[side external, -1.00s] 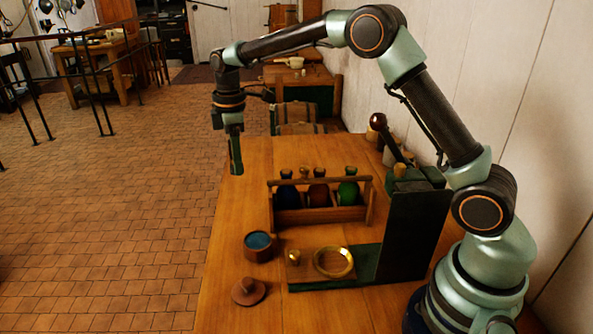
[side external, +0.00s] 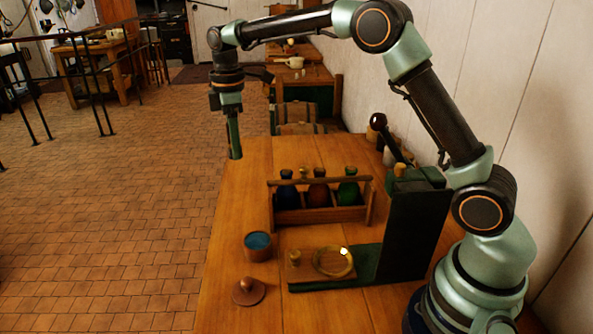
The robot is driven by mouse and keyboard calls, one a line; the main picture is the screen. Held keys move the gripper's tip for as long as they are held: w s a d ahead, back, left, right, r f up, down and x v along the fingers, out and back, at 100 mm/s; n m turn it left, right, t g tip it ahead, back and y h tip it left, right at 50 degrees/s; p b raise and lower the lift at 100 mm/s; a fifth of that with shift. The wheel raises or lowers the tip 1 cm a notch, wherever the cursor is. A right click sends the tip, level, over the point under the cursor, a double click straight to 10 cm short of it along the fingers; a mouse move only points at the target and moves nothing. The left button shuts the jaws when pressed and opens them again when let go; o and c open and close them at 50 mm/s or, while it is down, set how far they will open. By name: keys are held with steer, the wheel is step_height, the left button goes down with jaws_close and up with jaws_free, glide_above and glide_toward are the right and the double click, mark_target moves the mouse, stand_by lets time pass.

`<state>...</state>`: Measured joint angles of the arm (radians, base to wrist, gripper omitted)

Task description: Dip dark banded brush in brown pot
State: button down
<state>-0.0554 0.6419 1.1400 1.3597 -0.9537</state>
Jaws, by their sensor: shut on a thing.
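The brown pot (side external: 258,252) stands open and upright on the wooden table, left of the middle, with blue contents. A brown knobbed lid (side external: 248,292) lies on the table in front of it. My gripper (side external: 234,153) hangs pointing down, high up and behind the pot in the picture, against the table's far left edge. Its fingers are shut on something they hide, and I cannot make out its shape. I see no dark banded brush on the table, and cannot confirm it between the fingers.
A wooden rack (side external: 341,213) with blue, red and green bottles stands behind and right of the pot. Right of the pot is a low wooden block (side external: 296,273) with a brass ring (side external: 333,261), beside a tall dark panel (side external: 408,235). The table's left edge is close to the pot.

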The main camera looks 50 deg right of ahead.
glide_above(258, 241)
step_height(258, 241, down, 9)
steer(key=shift+f, duration=3.05)
steer(key=shift+f, duration=0.6)
step_height(258, 241, up, 7)
stand_by(0.7)
steer(key=shift+r, duration=0.1)
stand_by(0.3)
